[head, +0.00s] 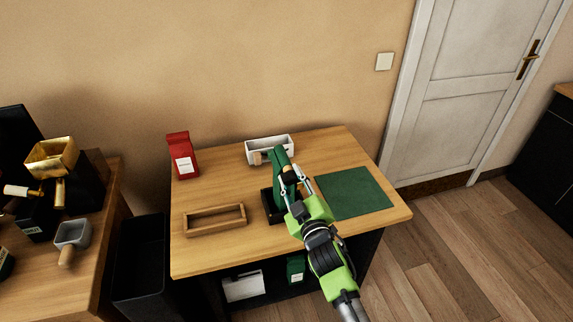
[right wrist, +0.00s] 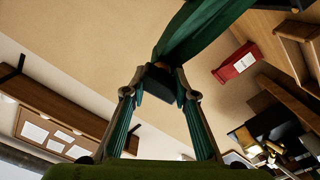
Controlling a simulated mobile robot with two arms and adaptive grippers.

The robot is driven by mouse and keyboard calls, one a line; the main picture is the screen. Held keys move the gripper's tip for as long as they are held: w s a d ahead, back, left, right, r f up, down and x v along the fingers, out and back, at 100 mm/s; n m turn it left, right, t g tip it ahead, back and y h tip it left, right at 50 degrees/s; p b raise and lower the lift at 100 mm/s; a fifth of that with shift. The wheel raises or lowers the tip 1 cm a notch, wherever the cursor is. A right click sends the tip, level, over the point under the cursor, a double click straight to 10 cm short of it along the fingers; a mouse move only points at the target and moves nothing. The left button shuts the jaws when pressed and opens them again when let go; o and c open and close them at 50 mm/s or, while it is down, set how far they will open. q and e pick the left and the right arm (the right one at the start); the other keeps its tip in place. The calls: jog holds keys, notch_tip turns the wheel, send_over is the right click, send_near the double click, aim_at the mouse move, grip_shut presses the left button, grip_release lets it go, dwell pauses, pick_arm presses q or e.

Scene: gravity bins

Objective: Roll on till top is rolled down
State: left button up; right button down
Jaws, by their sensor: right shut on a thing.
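A dark green bag (head: 281,158) stands tall at the middle of the wooden table, at or above a small black tray (head: 268,206). My right gripper (head: 297,180) is at the bag's right side, shut on it. In the right wrist view, the gripper's fingers (right wrist: 164,80) close on a dark part of the bag, and the green bag (right wrist: 205,32) spreads beyond the fingertips. Whether its top is rolled is not clear. The arm hides the bag's lower right side, and I cannot tell whether it rests in the tray. My left gripper is not in view.
A red bag (head: 183,160), a white tray (head: 287,152) and an empty wooden tray (head: 215,231) stand around on the table (head: 220,262). A flat green mat (head: 352,194) lies to the right. A counter with a brass-topped machine (head: 52,158) is at left.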

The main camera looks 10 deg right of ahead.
jog(key=m+p, duration=0.1)
jog(key=m, duration=0.4)
jog(key=shift+r, duration=0.1)
jog(key=m, duration=0.3)
jog(key=shift+p, duration=0.4)
jog(key=c, duration=1.8)
grip_release()
jog(key=shift+c, duration=0.2)
jog(key=shift+w, duration=0.1)
